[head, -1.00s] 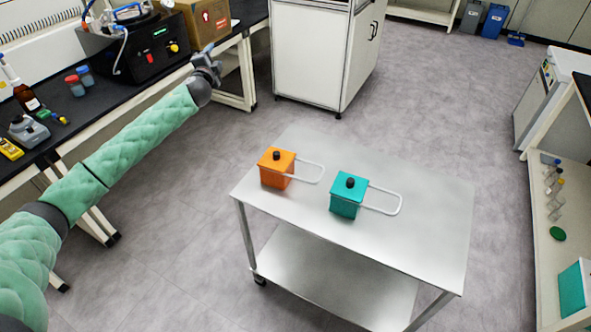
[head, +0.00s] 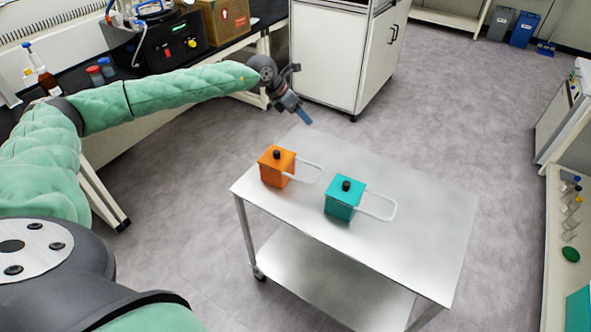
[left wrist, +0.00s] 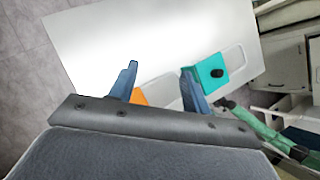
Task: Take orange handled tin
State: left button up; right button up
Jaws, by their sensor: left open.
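An orange tin (head: 276,168) with a black knob and a pale wire handle stands upright on the left part of a steel cart top (head: 400,262). A teal tin (head: 341,202) of the same shape stands to its right. My left gripper (head: 305,117) is open and empty, above and beyond the cart's far left edge in the head view. In the left wrist view, the open fingers (left wrist: 158,92) show against the cart top, with part of the orange tin (left wrist: 139,97) visible between them, mostly hidden. The teal tin (left wrist: 211,70) shows beyond the right finger. My right gripper is not in view.
A black lab bench (head: 127,69) with bottles and equipment runs along the left. A white cabinet (head: 335,62) stands behind the cart. A shelf unit (head: 556,245) is at the right. Grey floor around the cart is clear.

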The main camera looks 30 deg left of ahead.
pick_arm(q)
notch_tip(320, 180, down, 2)
jog(key=s+a+f+m+g+y, duration=0.1)
jog(key=s+a+g+y, duration=0.1)
jog(key=y, duration=0.1)
jog(key=g+y, duration=0.2)
send_over(277, 151)
jog(key=shift+w+a+f+m, duration=0.25)
jog(key=shift+a+m, duration=0.1)
jog(key=shift+m, duration=0.05)
jog(key=shift+s+a+y, duration=0.2)
jog(key=shift+s+y, duration=0.1)
jog(key=shift+y, duration=0.1)
jog(key=shift+s+f, duration=0.1)
jog(key=shift+f, duration=0.1)
jog(key=shift+d+f+b, duration=0.1)
jog(key=shift+f+b, duration=0.2)
jog(key=shift+f, duration=0.95)
jog(key=f, duration=0.2)
jog(key=d+f, duration=0.1)
jog(key=f, duration=0.1)
jog(key=shift+f, duration=0.45)
grip_shut()
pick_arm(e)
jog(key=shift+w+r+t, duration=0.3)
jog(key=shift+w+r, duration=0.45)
